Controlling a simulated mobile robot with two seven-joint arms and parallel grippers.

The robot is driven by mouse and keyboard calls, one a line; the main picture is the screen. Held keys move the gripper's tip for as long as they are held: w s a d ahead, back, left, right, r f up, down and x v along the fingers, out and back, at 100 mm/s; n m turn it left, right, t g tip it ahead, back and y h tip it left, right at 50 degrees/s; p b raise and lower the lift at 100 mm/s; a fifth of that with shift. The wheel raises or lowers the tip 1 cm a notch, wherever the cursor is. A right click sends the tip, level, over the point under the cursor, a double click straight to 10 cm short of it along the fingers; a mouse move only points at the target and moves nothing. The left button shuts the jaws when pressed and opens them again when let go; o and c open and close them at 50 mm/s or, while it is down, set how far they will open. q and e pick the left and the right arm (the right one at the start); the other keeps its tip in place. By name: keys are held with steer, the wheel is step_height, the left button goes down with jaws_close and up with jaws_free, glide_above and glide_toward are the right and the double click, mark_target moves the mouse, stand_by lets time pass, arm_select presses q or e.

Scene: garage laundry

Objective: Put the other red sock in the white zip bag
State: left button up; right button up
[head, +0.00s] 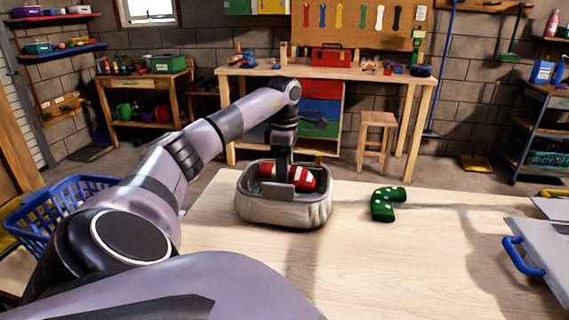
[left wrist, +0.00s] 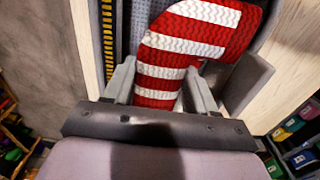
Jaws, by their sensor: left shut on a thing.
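The white zip bag (head: 285,212) stands open on the pale wooden table, left of its middle. A red sock with white stripes (head: 303,181) shows inside the bag's rim. My left gripper (head: 284,178) points down into the bag's opening. In the left wrist view my left gripper (left wrist: 160,88) is shut on the red striped sock (left wrist: 195,35), which lies over the bag's grey inside. Red also shows left of the gripper in the head view; I cannot tell whether it is a second sock. My right gripper is not in view.
A green sock with pale dots (head: 384,204) lies on the table (head: 400,260) right of the bag. A grey flat object with a blue handle (head: 525,258) is at the right edge. A blue basket (head: 55,215) stands at the left. The table's front middle is clear.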

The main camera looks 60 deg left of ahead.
arm_select(q)
steer(key=shift+f, duration=0.6)
steer(key=o, duration=0.8)
steer(key=shift+c, duration=0.2)
steer(key=shift+r, duration=0.15)
steer(key=shift+r, duration=0.3)
step_height(320, 180, up, 12)
steer(key=p, duration=0.4)
steer(key=shift+r, duration=0.2)
